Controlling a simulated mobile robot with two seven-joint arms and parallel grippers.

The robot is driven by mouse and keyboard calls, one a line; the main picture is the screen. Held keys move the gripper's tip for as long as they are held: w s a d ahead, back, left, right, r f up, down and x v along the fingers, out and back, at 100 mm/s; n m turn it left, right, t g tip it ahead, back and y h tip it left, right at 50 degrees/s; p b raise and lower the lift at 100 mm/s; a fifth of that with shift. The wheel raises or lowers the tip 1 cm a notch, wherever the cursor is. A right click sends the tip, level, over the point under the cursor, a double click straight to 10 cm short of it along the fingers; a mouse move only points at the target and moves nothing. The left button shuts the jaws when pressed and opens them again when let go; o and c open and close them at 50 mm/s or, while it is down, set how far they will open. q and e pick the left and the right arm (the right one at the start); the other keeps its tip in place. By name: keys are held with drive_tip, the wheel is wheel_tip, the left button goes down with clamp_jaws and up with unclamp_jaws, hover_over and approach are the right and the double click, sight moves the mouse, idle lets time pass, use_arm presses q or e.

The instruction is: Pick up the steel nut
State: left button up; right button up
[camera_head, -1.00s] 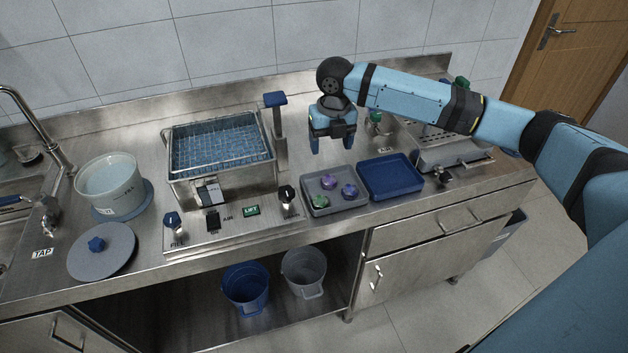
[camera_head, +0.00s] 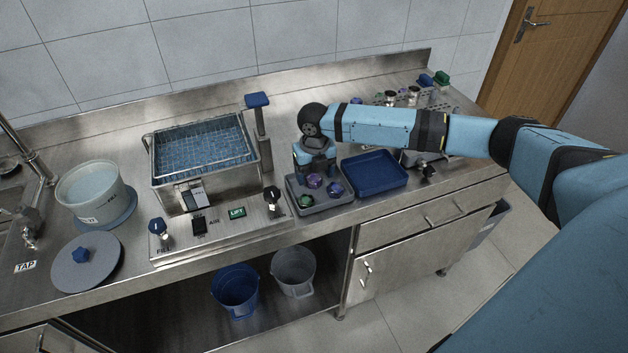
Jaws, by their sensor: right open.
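I cannot make out a steel nut for certain; any at the back of the grey tray (camera_head: 325,204) is hidden by my right gripper. My right gripper (camera_head: 316,171) is open and points down at the back edge of that tray. In the tray, in front of the gripper, sit a purple knobbed piece (camera_head: 314,181), a violet-blue one (camera_head: 334,188) and a green one (camera_head: 306,202). My left gripper is not in view.
A blue tray (camera_head: 375,186) stands right of the grey tray and looks empty. Left are a tank with a wire basket (camera_head: 203,146), a control panel with knobs (camera_head: 237,212), a white tub (camera_head: 91,190) and a grey lid (camera_head: 85,273). A rack (camera_head: 437,98) is behind right.

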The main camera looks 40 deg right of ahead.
sight(314, 180)
wheel_tip(314, 180, down, 2)
drive_tip(key=shift+f, duration=0.1)
drive_tip(key=c, duration=1.1)
drive_tip(key=shift+o, duration=0.2)
wheel_tip(314, 180, up, 20)
